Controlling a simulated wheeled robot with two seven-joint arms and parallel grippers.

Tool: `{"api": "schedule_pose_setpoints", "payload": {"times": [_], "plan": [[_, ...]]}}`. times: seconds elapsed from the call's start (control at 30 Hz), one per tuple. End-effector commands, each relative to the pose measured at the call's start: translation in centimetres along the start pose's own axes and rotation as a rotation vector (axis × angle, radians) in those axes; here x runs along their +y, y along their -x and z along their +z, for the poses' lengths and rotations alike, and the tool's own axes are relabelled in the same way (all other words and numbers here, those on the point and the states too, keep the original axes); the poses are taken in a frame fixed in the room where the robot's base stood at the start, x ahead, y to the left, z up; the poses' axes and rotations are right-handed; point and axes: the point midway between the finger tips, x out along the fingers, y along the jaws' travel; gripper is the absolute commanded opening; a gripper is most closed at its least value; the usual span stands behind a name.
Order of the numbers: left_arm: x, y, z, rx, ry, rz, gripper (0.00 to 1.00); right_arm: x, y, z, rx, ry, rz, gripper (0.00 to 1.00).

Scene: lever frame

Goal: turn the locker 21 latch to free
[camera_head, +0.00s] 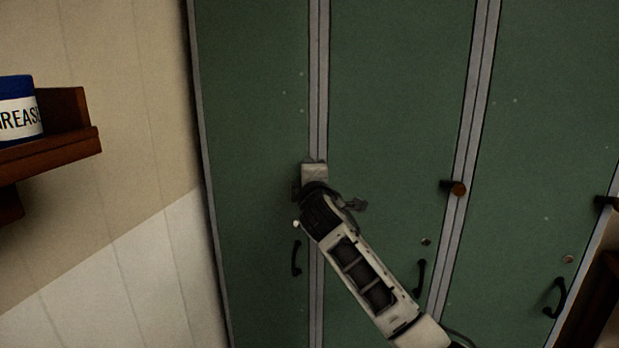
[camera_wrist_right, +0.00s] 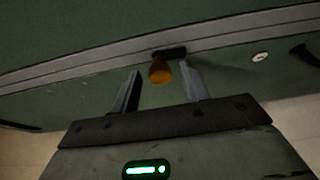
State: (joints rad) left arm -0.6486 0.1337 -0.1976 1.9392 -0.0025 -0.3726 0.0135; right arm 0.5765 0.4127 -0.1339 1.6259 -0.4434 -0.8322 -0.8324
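The latch (camera_wrist_right: 160,71) has an orange-brown knob and a dark bar that points right in the right wrist view. It sits on the grey strip beside a green door. My right gripper (camera_wrist_right: 160,83) is open, with one finger on each side of the knob and a visible gap to each. In the head view my right gripper (camera_head: 313,180) is at the strip between the left and middle doors and hides that latch. No locker number is readable. My left gripper is not in view.
A second latch (camera_head: 458,188) is on the strip right of the middle door, and a dark latch bar (camera_head: 605,202) is at the far right. Black door handles (camera_head: 297,258) stick out below. A wooden shelf (camera_head: 60,148) with a grease tin (camera_head: 18,112) is at the left wall.

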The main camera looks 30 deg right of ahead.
Motion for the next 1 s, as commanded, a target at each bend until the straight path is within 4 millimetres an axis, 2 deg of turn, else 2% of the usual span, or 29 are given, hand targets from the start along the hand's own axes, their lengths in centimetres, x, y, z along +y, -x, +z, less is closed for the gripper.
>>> {"api": "schedule_pose_setpoints", "payload": {"times": [0.23, 0.37, 0.47, 0.8, 1.0], "plan": [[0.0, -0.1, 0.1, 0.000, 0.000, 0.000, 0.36, -0.1, 0.2, 0.0, 0.000, -0.001, -0.001, 0.45], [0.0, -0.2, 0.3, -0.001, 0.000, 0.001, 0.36, -0.2, 1.5, 0.0, 0.001, -0.001, -0.001, 0.45], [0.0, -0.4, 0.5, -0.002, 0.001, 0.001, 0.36, -0.3, 3.3, -0.1, 0.002, -0.001, 0.000, 0.45], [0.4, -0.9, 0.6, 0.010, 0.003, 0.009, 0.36, -0.2, 11.4, -0.1, 0.004, -0.001, 0.000, 0.45], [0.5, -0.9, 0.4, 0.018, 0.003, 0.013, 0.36, -0.1, 14.7, -0.1, 0.002, 0.000, -0.001, 0.45]]}}
